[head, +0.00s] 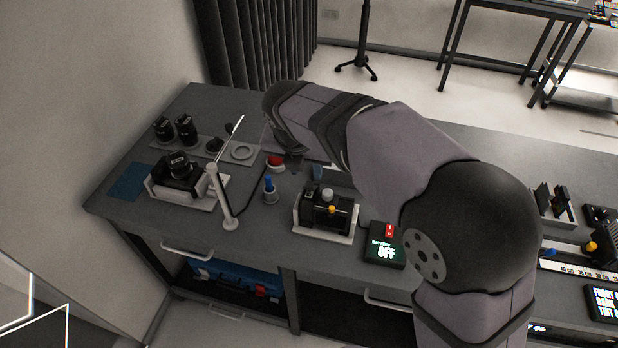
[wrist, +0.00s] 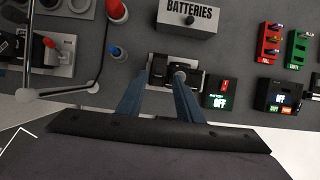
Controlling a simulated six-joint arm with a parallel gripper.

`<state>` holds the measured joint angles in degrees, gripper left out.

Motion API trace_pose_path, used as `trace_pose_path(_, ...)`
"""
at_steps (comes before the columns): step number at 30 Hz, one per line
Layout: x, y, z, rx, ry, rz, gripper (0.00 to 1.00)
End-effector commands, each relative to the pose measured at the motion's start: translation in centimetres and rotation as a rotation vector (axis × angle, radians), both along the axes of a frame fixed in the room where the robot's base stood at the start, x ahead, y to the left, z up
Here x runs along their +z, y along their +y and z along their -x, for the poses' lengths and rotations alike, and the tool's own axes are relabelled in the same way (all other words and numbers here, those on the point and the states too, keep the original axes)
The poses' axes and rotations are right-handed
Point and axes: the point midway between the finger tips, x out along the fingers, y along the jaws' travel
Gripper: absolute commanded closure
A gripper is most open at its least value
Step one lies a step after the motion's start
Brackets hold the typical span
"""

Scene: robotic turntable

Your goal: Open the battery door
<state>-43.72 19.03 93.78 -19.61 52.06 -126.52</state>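I cannot make out the battery door. My gripper (wrist: 160,76) is open, its two blue fingers apart and pointing at the device from above. Nothing shows held between them. I cannot tell whether a finger touches the device. In the head view my arm hides most of the gripper.
A display reading BATTERY OFF (head: 384,252) with a red switch stands right of the device. A box marked BATTERIES (wrist: 188,19) lies beyond it. A blue-topped holder (head: 269,190), a red button (head: 276,160), a lamp post (head: 222,195) and a camera (head: 180,174) stand to the left.

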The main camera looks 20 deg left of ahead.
Motion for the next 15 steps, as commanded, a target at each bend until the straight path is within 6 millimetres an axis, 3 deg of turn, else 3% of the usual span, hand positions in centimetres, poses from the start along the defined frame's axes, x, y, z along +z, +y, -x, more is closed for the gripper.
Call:
trace_pose_path(5,-1.0,-0.1,-0.4,-0.004,0.004,0.003,0.67)
trace_pose_path(15,-4.9,-0.1,-2.0,-0.005,0.004,0.002,0.67)
